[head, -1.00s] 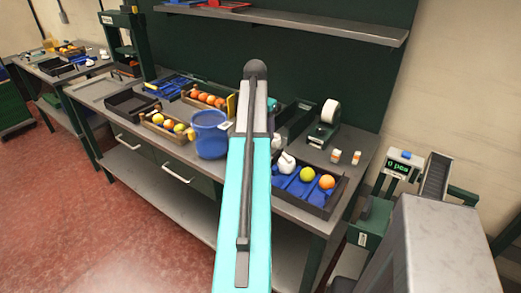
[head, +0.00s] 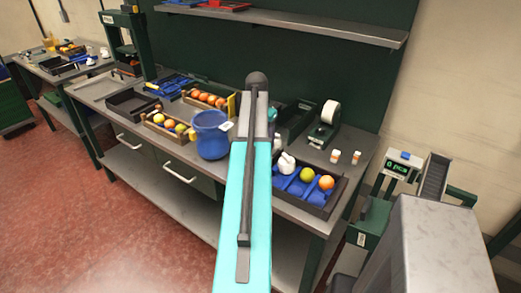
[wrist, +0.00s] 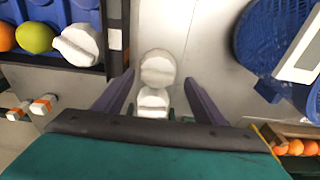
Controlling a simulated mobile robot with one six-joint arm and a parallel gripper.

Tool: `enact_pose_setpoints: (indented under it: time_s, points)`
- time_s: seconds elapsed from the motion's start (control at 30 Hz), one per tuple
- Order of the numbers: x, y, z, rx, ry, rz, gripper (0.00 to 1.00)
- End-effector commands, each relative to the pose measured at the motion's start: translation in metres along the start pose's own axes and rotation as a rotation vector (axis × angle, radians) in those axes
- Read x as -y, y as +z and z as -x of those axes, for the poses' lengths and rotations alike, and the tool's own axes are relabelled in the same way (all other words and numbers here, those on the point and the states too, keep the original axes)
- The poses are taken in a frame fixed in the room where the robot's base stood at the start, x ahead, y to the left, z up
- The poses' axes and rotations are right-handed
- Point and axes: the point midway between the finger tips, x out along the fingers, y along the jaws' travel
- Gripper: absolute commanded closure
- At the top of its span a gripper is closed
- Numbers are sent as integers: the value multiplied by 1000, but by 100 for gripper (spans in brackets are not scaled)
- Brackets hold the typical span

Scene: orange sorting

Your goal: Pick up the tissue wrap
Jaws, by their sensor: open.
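Two pale, rounded, crumpled white pieces that look like tissue wrap (wrist: 156,68) lie on the grey bench in the wrist view, one partly over or beside the other (wrist: 152,101). My gripper (wrist: 159,77) is open, with its two dark fingers on either side of them and gaps between. I cannot tell how high the fingers are above the bench.
A dark tray (head: 311,208) with blue compartments holds a white wrapped-looking lump (head: 286,163), a green-yellow fruit (head: 307,174) and an orange one (head: 326,182). A blue basket (head: 211,137) stands left of my arm. Small white-and-orange containers (head: 335,156) stand behind the tray.

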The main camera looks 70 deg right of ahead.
Motion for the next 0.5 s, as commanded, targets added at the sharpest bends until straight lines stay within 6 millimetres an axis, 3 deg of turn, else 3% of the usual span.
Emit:
enact_pose_setpoints:
  time_s: [0.3,0.5]
  points:
    - [-1,1,-26,2,1,-1,36]
    - [-1,0,-30,0,0,-1,36]
